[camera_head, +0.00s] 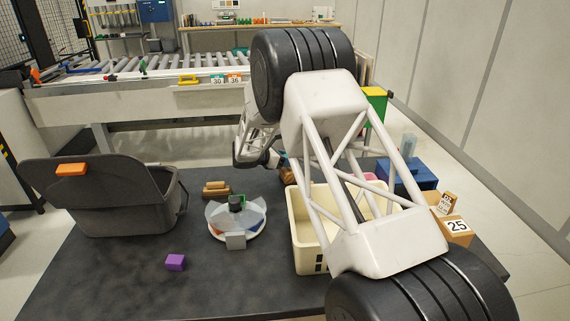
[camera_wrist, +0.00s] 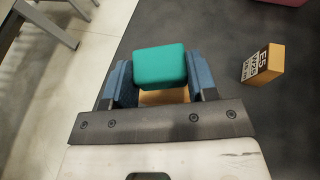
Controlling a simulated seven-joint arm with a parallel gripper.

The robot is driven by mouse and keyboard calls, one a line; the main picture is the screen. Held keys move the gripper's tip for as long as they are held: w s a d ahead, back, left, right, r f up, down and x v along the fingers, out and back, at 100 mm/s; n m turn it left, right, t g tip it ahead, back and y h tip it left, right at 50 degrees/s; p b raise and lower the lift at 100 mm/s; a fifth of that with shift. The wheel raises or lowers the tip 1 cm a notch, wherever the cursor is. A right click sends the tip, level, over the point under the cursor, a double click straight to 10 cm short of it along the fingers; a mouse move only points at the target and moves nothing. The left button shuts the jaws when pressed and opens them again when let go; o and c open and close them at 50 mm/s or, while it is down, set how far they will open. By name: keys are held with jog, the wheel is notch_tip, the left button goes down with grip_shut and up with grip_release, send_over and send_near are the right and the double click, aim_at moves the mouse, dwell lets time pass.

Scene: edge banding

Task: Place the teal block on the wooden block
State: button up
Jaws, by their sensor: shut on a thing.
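The teal block (camera_wrist: 160,66) is between the two blue fingers of my gripper (camera_wrist: 161,80) in the wrist view, and the gripper is shut on it. A tan, wood-coloured surface (camera_wrist: 163,97) shows between the fingers just below the teal block in the picture. Most of it is hidden, and I cannot tell whether the teal block touches it.
A small labelled tan box (camera_wrist: 262,63) lies right of the gripper. A cream bin (camera_head: 308,232) stands mid-table, partly behind my arm. Left of it are a round white dish (camera_head: 238,226), brown pieces (camera_head: 216,188), a purple block (camera_head: 176,262) and a grey lidded bin (camera_head: 110,205). The front left is clear.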

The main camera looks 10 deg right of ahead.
jog(key=shift+f, duration=0.95)
jog(key=shift+f, duration=0.15)
jog(key=o, duration=0.9)
jog(key=shift+r, duration=0.2)
jog(key=v, duration=1.2)
jog(key=shift+s+f, duration=0.1)
